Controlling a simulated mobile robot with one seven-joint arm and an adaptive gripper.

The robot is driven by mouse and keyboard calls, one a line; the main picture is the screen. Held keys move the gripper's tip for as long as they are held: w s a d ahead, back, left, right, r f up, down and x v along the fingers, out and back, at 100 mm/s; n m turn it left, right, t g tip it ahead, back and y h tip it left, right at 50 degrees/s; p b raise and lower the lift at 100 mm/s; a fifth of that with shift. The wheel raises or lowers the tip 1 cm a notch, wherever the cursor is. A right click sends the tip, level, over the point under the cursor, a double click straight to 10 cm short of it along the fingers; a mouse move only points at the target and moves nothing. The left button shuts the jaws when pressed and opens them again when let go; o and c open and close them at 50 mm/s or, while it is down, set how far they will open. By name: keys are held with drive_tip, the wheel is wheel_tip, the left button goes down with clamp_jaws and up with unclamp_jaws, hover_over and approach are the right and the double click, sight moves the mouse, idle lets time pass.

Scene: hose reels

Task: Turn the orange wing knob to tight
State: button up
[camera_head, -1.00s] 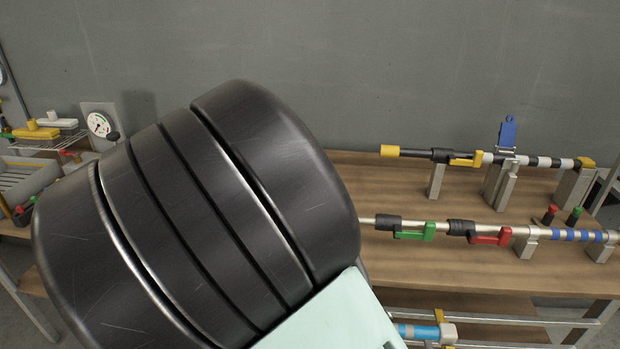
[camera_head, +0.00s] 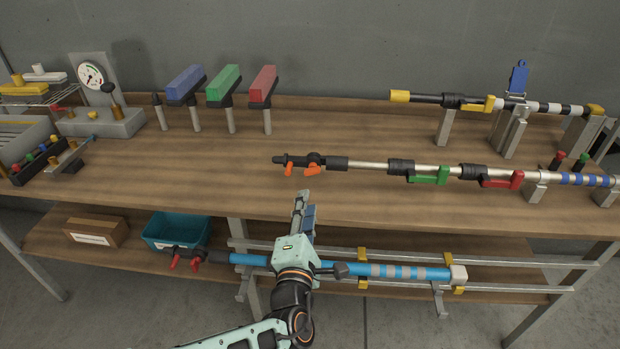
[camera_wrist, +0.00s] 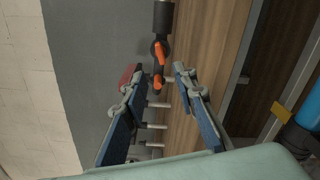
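The orange wing knob (camera_head: 312,168) has two orange wings on a black fitting at the left end of a silver pole above the upper bench top. In the wrist view the orange wing knob (camera_wrist: 159,66) shows at the upper middle, beyond the fingertips. My gripper (camera_head: 302,200) is below and in front of the knob in the head view, apart from it. In the wrist view my gripper (camera_wrist: 158,72) has its two blue-padded fingers spread apart with nothing between them.
The silver pole carries green (camera_head: 428,177) and red (camera_head: 500,181) levers to the right. A blue pole with a red wing knob (camera_head: 184,262) lies on the lower rack. Blue, green and red blocks (camera_head: 263,84) stand on posts behind. A teal bin (camera_head: 150,232) sits on the lower shelf.

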sight(312, 174)
drive_tip(key=w, duration=1)
drive_tip(key=shift+w+d, duration=0.2)
drive_tip(key=shift+w, duration=0.15)
clamp_jaws()
